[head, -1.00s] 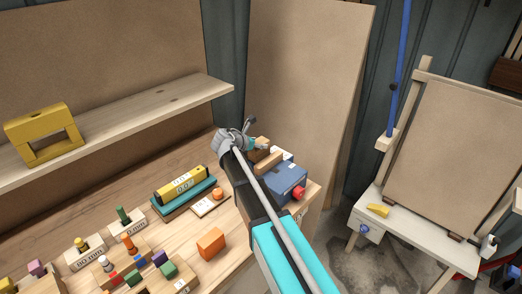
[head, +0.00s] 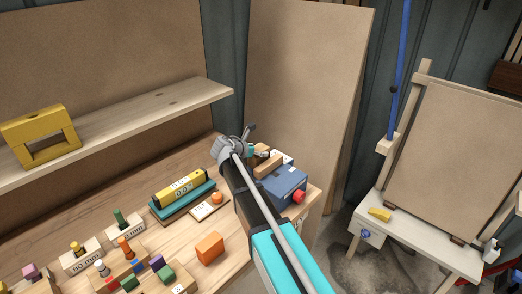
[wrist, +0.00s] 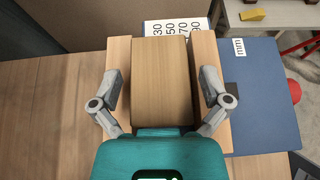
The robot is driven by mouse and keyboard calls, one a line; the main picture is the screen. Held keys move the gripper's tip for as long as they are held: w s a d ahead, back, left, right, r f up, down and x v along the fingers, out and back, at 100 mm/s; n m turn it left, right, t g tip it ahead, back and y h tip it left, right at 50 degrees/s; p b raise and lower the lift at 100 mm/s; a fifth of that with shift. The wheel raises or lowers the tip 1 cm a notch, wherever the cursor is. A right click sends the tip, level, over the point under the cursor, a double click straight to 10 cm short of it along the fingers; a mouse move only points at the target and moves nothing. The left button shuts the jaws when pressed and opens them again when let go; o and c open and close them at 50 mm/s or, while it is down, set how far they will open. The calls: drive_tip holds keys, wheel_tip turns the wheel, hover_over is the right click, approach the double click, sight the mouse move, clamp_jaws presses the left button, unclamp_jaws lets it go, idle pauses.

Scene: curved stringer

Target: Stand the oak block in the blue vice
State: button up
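The oak block (wrist: 160,85) shows its upper face in the wrist view, between the two light wooden jaws of the blue vice (wrist: 262,100). Narrow gaps show on both sides of it at this angle. My gripper (wrist: 161,92) is open, with one finger on each side of the block, over the jaws and apart from the block. In the head view the blue vice (head: 284,188) sits at the bench's right end, and my gripper (head: 257,141) is over its far side. My arm hides part of the vice there. How deep the block sits cannot be told.
A white numbered scale (wrist: 178,28) lies beyond the block. An orange block (head: 209,248), a yellow level (head: 180,186) and several coloured pegs stand left of my arm. A shelf (head: 150,112) with a yellow frame (head: 40,137) overhangs the bench's back.

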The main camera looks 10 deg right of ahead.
idle(0.4)
drive_tip(key=shift+r, duration=0.2)
drive_tip(key=shift+s+a+r+p, duration=0.15)
drive_tip(key=shift+a+p, duration=0.1)
drive_tip(key=shift+p, duration=0.15)
drive_tip(key=p+v, duration=0.5)
drive_tip(key=v, duration=0.6)
drive_tip(key=shift+a, duration=0.2)
drive_tip(key=shift+s, duration=0.1)
